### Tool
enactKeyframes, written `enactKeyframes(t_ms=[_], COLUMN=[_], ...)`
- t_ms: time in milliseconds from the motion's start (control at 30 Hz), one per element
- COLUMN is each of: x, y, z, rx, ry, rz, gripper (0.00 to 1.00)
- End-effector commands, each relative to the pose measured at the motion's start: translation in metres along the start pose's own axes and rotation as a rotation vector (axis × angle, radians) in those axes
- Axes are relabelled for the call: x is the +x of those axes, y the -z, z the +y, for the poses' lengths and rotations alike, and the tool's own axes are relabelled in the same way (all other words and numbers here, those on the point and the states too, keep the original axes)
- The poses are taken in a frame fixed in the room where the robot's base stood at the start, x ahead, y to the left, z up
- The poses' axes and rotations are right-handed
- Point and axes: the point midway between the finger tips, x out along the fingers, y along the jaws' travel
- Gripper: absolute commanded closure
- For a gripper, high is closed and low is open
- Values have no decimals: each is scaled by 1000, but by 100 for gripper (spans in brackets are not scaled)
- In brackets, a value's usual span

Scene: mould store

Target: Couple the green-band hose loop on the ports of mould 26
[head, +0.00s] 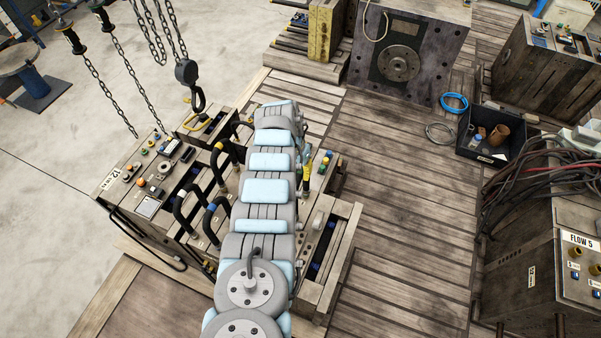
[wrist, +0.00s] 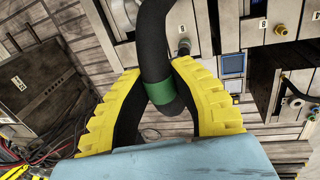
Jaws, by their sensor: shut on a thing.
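My gripper (wrist: 158,72) has yellow ribbed fingers and is shut on the black green-band hose loop (wrist: 152,35). The green band (wrist: 166,94) sits between the fingers. The loop's upper part runs out of the top of the wrist view, and its ends are not clearly seen. In the head view my gripper (head: 307,167) shows as a small yellow piece beside my arm, over the right part of the mould block (head: 327,205). A grey port fitting (wrist: 183,47) lies just right of the hose in the wrist view. I cannot read a mould number 26.
Other black hose loops, one with a blue band (head: 212,207) and one with a yellow band (head: 218,147), stand left of my arm. A chain hook (head: 188,75) hangs behind. A black bin (head: 486,150) and a FLOW 5 cabinet (head: 560,265) are right. Wooden floor between is clear.

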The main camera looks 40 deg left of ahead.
Motion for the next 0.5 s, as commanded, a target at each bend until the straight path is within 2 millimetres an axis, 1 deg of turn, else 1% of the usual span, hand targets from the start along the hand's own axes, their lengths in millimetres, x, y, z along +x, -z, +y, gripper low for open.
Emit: enactKeyframes(t_ms=[467, 500], x=[1, 1], y=[1, 1], z=[0, 0], rx=[1, 1], ry=[1, 1], rz=[2, 2], gripper=[100, 66])
